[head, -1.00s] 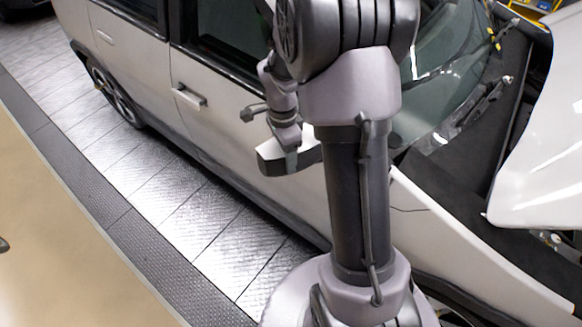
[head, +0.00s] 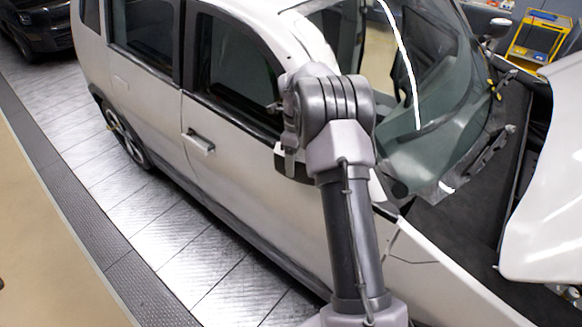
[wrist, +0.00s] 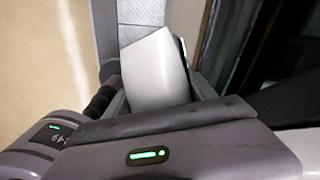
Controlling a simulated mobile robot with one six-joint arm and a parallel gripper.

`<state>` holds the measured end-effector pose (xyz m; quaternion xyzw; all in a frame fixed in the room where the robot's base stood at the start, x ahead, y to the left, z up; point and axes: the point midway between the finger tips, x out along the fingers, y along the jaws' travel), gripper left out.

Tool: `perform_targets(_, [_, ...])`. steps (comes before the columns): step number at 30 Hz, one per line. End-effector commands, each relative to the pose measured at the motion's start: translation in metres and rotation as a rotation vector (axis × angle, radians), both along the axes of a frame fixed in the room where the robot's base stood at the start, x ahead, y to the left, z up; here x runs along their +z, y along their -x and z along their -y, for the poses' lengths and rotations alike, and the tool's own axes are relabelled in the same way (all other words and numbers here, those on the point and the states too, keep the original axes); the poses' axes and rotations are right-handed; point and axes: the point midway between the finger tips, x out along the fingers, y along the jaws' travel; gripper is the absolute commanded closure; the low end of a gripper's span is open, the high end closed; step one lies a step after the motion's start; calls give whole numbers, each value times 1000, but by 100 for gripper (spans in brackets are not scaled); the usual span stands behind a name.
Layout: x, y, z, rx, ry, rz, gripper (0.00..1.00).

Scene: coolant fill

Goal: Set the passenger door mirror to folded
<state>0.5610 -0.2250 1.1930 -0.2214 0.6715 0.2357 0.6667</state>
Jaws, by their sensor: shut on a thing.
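The near-side door mirror (head: 289,164) of the white car is partly hidden by my arm in the head view. Its dark housing edge shows close to the front door window, below the glass line. In the wrist view its white shell (wrist: 157,72) stands between my gripper's fingers, tilted. My gripper (wrist: 158,98) is shut on the mirror; in the head view it is mostly hidden behind my arm. The mirror's exact fold angle cannot be told, as its mount is covered.
The white car's front door (head: 240,185) runs along my arm. The bonnet (head: 550,180) is raised at right. The far-side mirror (head: 496,28) sticks out at top right. A yellow cart (head: 538,40) stands behind. The tiled floor (head: 160,220) at left is clear.

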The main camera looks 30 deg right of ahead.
Motion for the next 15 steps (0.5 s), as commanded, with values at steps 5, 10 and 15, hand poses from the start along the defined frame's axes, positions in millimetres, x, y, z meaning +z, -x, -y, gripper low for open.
perform_targets(5, [-1,-4,8,-41,0,-2,100])
perform_targets(10, [-1,-6,12,-56,1,-1,100])
perform_targets(15, [0,-6,12,-58,3,2,100])
